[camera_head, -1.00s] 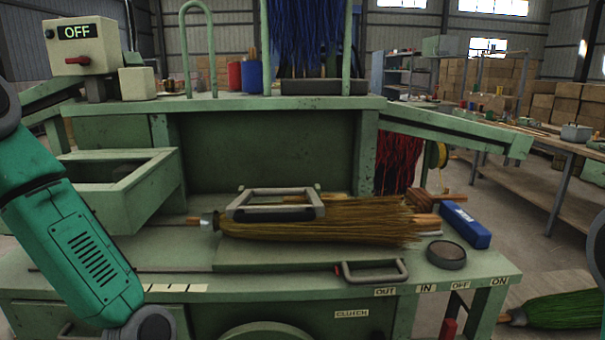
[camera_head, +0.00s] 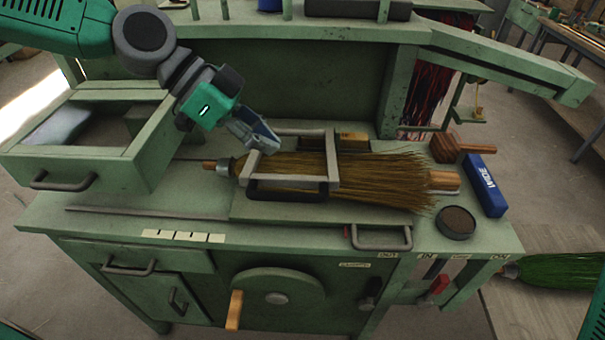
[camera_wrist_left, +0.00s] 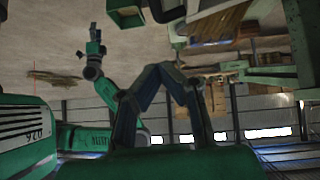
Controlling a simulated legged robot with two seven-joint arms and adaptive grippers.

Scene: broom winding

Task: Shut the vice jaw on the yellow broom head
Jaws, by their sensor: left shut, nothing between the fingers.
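The yellow broom head (camera_head: 385,180) lies on its side on the green bench, bristles to the right and metal-collared handle end to the left. The vice jaw (camera_head: 333,160), a light grey frame with a dark front bar, sits across the broom's left part. Whether it presses on the bristles I cannot tell. My left gripper (camera_head: 266,142) is shut and empty, pointing down-right at the frame's rear left corner. Contact there is unclear. In the left wrist view its fingers (camera_wrist_left: 168,70) meet at the tips, with the broom not clearly seen. My right gripper is not in view.
An open green drawer box (camera_head: 75,160) stands left of the jaw. A blue block (camera_head: 485,186), a round dark tin (camera_head: 456,222) and a wooden brush (camera_head: 459,148) sit right of the broom. A handle (camera_head: 381,240) and a red-tipped lever (camera_head: 438,284) are at the front edge.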

